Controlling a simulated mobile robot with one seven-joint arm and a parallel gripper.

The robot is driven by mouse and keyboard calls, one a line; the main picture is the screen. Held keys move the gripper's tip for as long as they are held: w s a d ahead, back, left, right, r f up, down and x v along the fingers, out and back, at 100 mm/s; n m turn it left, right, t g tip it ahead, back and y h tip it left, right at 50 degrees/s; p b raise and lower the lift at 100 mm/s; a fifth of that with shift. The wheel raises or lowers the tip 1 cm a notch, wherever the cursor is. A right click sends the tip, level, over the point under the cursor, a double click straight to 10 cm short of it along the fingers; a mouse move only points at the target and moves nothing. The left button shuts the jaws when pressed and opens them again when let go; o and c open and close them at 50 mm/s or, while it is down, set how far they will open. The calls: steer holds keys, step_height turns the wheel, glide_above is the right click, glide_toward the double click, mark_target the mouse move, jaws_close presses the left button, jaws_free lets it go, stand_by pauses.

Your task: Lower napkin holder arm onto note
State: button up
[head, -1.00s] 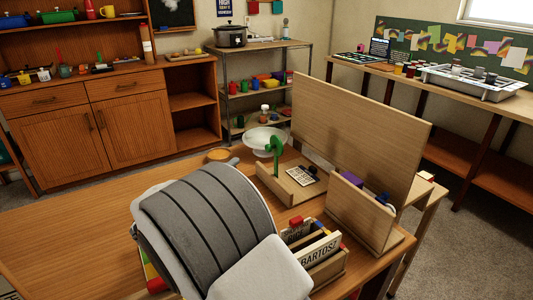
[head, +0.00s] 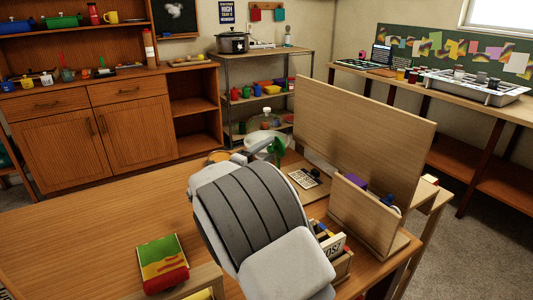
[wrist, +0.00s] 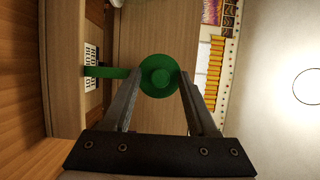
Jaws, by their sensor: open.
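The green napkin holder arm (head: 278,147) stands raised at the wooden holder, partly hidden behind my arm in the head view. In the wrist view its round green end (wrist: 159,82) shows large, with a green bar reaching left toward the note. The printed note (head: 305,178) lies on the holder's wooden base; its edge shows in the wrist view (wrist: 91,66). My gripper (wrist: 160,72) is open, with one finger on each side of the green end. Whether the fingers touch it cannot be told. My arm hides the gripper in the head view.
A tall wooden panel (head: 365,125) and a wooden box with a purple item stand right of the note. A rack of name blocks (head: 335,248) is beside my arm. A white bowl (head: 258,141) is behind. The table's left is mostly clear.

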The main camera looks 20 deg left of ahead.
jaws_close()
stand_by(1.4)
